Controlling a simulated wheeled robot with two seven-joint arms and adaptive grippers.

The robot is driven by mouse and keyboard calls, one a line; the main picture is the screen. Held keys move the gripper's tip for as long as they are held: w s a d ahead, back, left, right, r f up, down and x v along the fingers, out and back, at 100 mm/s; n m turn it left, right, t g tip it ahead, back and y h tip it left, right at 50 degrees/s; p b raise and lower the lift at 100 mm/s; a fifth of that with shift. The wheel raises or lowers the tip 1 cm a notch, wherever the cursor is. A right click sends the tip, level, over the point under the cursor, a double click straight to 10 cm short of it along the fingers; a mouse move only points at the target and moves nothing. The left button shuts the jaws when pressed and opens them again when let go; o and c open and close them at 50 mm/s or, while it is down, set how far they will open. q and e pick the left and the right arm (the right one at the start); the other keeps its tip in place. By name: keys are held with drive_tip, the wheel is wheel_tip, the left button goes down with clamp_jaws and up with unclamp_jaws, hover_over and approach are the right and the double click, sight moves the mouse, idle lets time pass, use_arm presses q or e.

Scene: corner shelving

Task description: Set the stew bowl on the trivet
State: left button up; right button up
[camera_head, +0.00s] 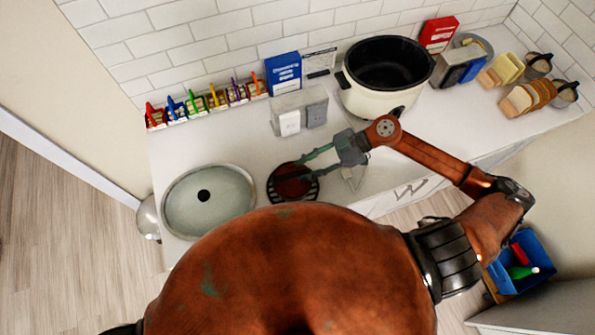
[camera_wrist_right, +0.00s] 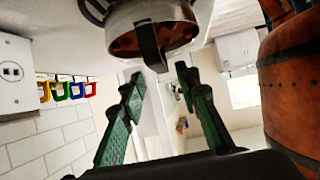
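The stew bowl (camera_head: 291,180) is round with reddish-brown contents. In the head view it lies within the outline of the black wire trivet (camera_head: 273,188), right of the sink, and appears to rest on it. The right wrist view shows the bowl (camera_wrist_right: 178,27) with a grey outside and a dark strip hanging at its near side; part of the dark trivet (camera_wrist_right: 92,10) shows beside it. My right gripper (camera_head: 311,164), with green fingers, is at the bowl's right side. In the wrist view its fingertips (camera_wrist_right: 158,83) are apart with nothing clearly between them. My left gripper is out of view.
A grey oval sink (camera_head: 190,208) lies left of the trivet. A large cream cooker (camera_head: 375,103) stands behind my right gripper, with grey boxes (camera_head: 299,110) left of it. Bread slices (camera_head: 525,98) and jars stand at the right. Counter between sink and wall boxes is clear.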

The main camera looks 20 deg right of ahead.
drive_tip(key=v, duration=0.8)
drive_tip(key=shift+d+b, duration=0.3)
drive_tip(key=shift+b, duration=0.15)
drive_tip(key=shift+s, duration=0.2)
